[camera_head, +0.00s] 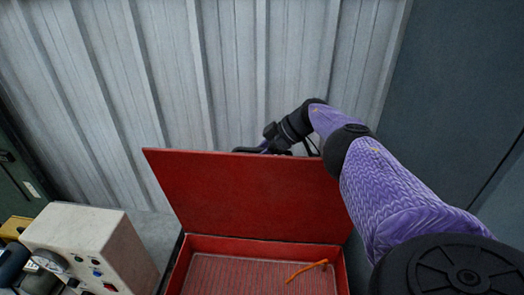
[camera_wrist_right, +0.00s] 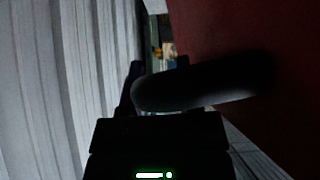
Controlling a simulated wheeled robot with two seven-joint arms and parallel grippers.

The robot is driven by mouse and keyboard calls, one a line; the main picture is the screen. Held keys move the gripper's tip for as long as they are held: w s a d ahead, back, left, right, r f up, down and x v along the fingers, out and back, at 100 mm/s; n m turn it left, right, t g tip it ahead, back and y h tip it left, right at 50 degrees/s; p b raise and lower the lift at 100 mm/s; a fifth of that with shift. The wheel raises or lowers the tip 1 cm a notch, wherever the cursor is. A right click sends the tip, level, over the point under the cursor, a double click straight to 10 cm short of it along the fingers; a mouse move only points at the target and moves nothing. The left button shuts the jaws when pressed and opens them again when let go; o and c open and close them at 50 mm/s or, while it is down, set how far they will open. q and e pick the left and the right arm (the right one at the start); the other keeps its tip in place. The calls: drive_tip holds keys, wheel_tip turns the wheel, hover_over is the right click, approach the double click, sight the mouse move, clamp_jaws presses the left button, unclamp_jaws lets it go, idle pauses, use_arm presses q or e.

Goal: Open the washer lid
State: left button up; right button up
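The red lid (camera_head: 240,195) stands raised, tilted up from the back of a red box (camera_head: 262,243). The box's ribbed floor shows, with a thin orange curved piece (camera_head: 307,270) at its right side. My right arm reaches over from the right, and my right gripper (camera_head: 262,147) is at the lid's upper edge, partly hidden behind it. My left gripper is not in view.
A pale machine (camera_head: 88,240) with knobs and small buttons stands left of the box. A corrugated metal wall (camera_head: 230,70) closes off the back, and a dark grey panel (camera_head: 455,80) stands at the right. A yellow item (camera_head: 14,228) sits at the far left.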

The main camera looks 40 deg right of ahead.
sight(291, 150)
drive_tip(key=shift+o, duration=0.4)
drive_tip(key=shift+r, duration=0.25)
drive_tip(key=p+v, duration=0.3)
drive_tip(key=v, duration=0.1)
drive_tip(key=shift+w+r, duration=0.1)
drive_tip(key=v, duration=0.5)
drive_tip(key=shift+d+f, duration=0.1)
drive_tip(key=shift+f, duration=0.15)
drive_tip(key=shift+s+d+r, duration=0.1)
drive_tip(key=shift+s+r, duration=0.15)
drive_tip(key=shift+s, duration=0.05)
